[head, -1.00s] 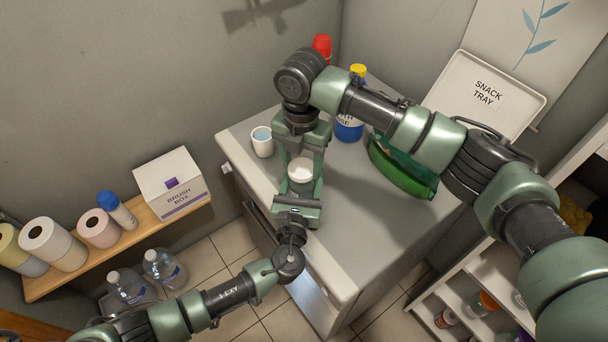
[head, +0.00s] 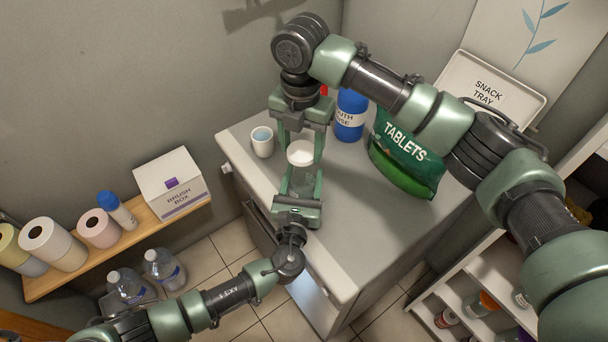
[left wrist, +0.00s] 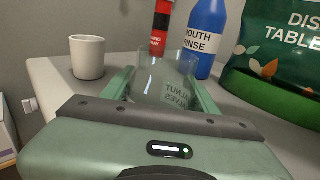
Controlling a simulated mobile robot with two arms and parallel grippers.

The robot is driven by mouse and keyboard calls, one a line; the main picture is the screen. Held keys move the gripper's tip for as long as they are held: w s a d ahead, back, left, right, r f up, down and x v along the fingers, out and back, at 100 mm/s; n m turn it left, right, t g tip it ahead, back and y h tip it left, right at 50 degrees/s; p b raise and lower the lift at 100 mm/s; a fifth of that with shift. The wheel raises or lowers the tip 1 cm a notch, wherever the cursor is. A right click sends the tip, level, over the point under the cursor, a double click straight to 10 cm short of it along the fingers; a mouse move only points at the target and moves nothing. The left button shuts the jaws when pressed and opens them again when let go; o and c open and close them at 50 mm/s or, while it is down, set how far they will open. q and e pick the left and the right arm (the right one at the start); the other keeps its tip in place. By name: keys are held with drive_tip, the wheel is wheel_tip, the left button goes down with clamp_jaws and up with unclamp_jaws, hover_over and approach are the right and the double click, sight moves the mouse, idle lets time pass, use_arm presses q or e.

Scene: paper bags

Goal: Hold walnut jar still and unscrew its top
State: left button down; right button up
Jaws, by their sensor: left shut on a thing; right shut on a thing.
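The walnut jar (head: 297,184) is a clear glass jar at the cabinet top's front left. It also shows in the left wrist view (left wrist: 168,78), upright, its mouth open and its label lettering reversed through the glass. My left gripper (head: 302,177) is shut around the jar body from the front. The white round top (head: 300,153) is off the jar, held above it. My right gripper (head: 301,150) reaches down from above and is shut on the top. The left wrist view does not show the top or my right gripper.
A white cup (head: 262,142) stands left of the jar. Behind are a blue mouth rinse bottle (head: 351,115), a red bottle (left wrist: 162,22) and a green tablets bag (head: 405,155). A snack tray (head: 455,83) leans at the back right. The front right countertop is clear.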

use_arm(q)
drive_tip(key=shift+c, duration=1.8)
unclamp_jaws()
drive_tip(key=shift+s, duration=0.1)
drive_tip(key=s, duration=0.4)
drive_tip(key=s+a, duration=0.1)
drive_tip(key=s, duration=0.2)
drive_tip(key=s+a, duration=0.1)
drive_tip(key=s, duration=0.3)
drive_tip(key=shift+s, duration=0.35)
